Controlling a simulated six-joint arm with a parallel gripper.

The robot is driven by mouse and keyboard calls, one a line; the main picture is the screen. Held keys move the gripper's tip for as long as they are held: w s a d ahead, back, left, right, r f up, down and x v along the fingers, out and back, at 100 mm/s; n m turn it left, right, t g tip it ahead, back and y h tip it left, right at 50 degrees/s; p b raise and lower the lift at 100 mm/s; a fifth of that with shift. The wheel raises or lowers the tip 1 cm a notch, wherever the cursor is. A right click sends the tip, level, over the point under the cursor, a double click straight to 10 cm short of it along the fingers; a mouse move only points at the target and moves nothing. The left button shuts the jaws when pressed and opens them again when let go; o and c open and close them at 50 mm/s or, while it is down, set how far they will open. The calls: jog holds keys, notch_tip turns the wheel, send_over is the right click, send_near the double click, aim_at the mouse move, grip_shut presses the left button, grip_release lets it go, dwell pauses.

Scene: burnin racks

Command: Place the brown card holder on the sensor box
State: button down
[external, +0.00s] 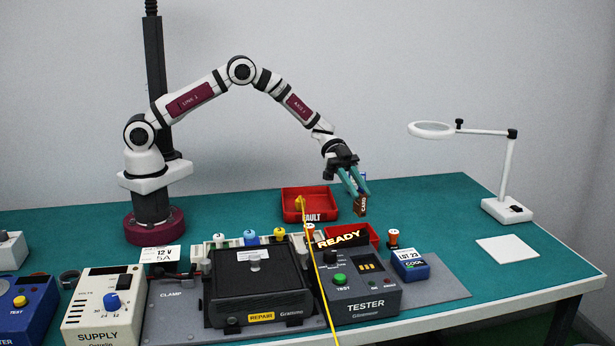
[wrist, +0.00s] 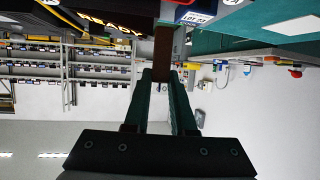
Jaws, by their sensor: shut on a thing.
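The brown card holder (external: 361,206) is between the green fingers of my gripper (external: 357,190), held above the bench behind the tester. It also shows in the wrist view as a dark brown strip (wrist: 163,48) between the fingertips of my gripper (wrist: 163,76). My gripper is shut on it, and it hangs apart from the boxes. No label reads "sensor", so I cannot tell for sure which thing is the sensor box.
The red FAULT tray (external: 296,215) lies left of my gripper; another red tray (external: 372,231) lies below, partly behind the READY sign (external: 342,239). The tester (external: 362,304) and black repair unit (external: 254,288) stand in front. A yellow cable (external: 316,262) crosses between them. The magnifier lamp (external: 507,209) stands right.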

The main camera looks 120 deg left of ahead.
jog(key=w+d+r+n+t+y, duration=0.1)
jog(key=w+d+r, duration=0.1)
jog(key=w+d, duration=0.45)
jog(key=w+d+r+n+y, duration=0.1)
jog(key=w+d+r, duration=0.2)
jog(key=w+d, duration=0.3)
send_over(406, 256)
notch_tip(406, 256, down, 7)
jog(key=shift+a+f+y, duration=0.15)
jog(key=shift+f+y, duration=0.15)
jog(key=shift+f, duration=1.85)
jog(key=shift+f, duration=0.1)
jog(key=c, duration=0.7)
grip_release()
jog(key=shift+c, duration=0.2)
